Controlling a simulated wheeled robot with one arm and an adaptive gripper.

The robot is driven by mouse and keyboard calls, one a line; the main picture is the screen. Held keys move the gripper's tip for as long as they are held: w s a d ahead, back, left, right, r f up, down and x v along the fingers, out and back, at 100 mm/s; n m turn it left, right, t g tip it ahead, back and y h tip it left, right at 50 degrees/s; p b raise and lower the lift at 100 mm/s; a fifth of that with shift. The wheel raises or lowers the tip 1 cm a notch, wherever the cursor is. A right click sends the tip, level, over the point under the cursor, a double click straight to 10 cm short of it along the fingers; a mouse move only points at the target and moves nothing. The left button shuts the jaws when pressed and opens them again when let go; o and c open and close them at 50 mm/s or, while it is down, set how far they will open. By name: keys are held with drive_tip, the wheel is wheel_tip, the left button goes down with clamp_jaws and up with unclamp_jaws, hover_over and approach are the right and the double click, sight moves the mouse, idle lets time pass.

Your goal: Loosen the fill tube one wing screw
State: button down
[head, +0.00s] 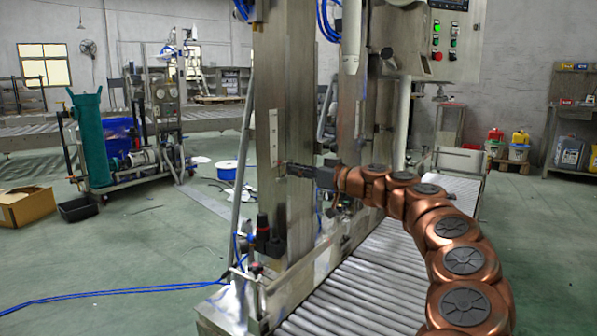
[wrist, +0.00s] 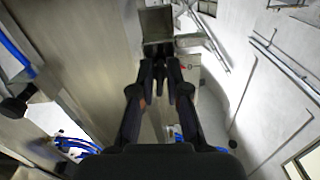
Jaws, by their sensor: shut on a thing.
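My gripper (head: 286,168) reaches left from the copper-coloured arm to the side of the tall steel column (head: 275,105) of the filling machine. In the wrist view my gripper (wrist: 160,64) has its two dark fingers close together, with the tips against a small metal fitting (wrist: 157,47) below a square metal piece (wrist: 156,22). The fingers are shut on the wing screw, which is mostly hidden between the tips. Its wings and thread cannot be made out, and how far it is turned cannot be told.
A roller conveyor (head: 345,290) runs beside the column under my arm. A control box (head: 440,40) hangs at upper right. A grey upright tube (head: 240,165) stands left of the column. Blue hoses (head: 110,292) lie on the floor at left. The floor at left front is otherwise open.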

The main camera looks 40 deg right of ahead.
drive_tip(key=shift+n, duration=0.4)
drive_tip(key=shift+n, duration=1.6)
drive_tip(key=c, duration=1.3)
unclamp_jaws()
drive_tip(key=shift+v, duration=3)
